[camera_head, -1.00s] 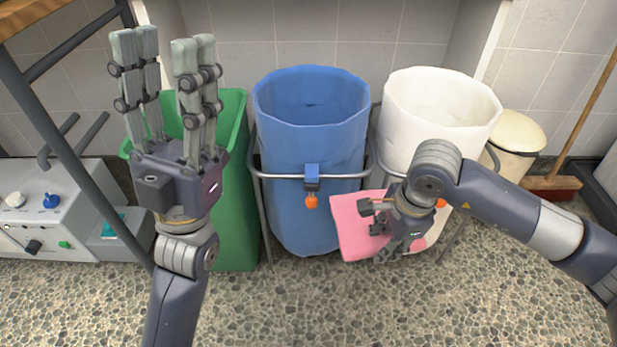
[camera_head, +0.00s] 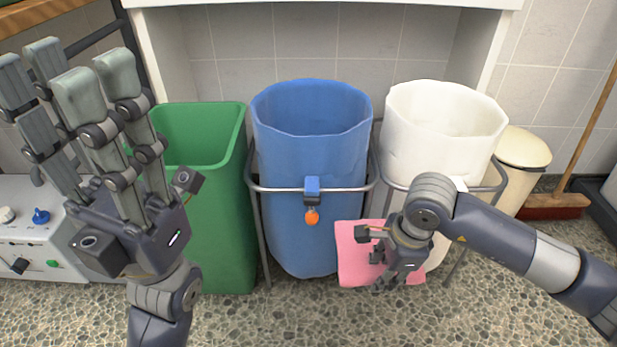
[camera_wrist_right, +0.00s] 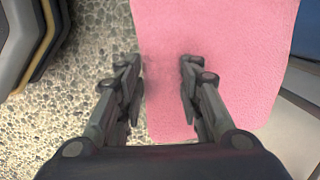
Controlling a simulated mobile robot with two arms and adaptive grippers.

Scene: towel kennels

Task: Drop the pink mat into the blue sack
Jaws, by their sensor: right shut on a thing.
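The blue sack (camera_head: 308,150) hangs open-topped in a metal frame in the middle of the head view. The pink mat (camera_head: 352,265) hangs low in front of the gap between the blue and white sacks, below the blue sack's rim. My right gripper (camera_head: 383,282) is shut on the pink mat, whose lower part is partly hidden behind it. In the right wrist view the mat (camera_wrist_right: 225,50) spreads ahead of the fingers (camera_wrist_right: 160,70). My left gripper (camera_head: 78,75) is raised at the left, open and empty, with its fingers pointing up.
A green bin (camera_head: 218,225) stands left of the blue sack, and a white sack (camera_head: 440,130) stands right of it. A cream bin (camera_head: 523,165) and a broom (camera_head: 556,204) are at the right. Pebbled floor lies in front.

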